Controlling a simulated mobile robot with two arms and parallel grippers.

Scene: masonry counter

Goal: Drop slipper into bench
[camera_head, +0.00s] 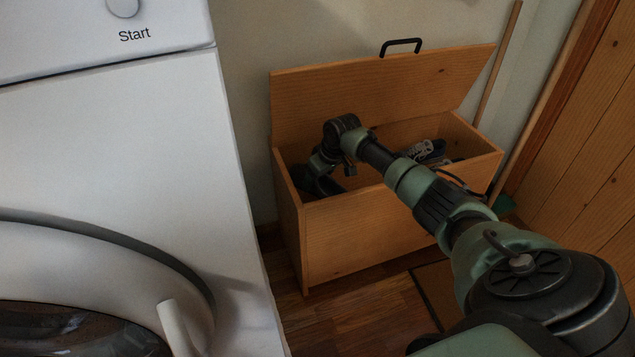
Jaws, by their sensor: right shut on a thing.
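The wooden bench (365,239) is a storage box with its lid (350,92) raised against the wall. My right arm reaches over its front wall from the lower right. My right gripper (318,182) is at the left end of the open box, pointing down inside it. A dark thing at the gripper, which looks like the slipper (326,187), shows just above the front wall; its lower part is hidden. The gripper is shut on it. Whether the slipper touches the bench floor cannot be seen. My left gripper is not in view.
Dark shoes with pale laces (424,150) lie in the right part of the bench. A white washing machine (120,160) fills the left side. A wooden door (590,140) and a broom-like stick (497,65) stand at the right. A mat (432,287) lies in front.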

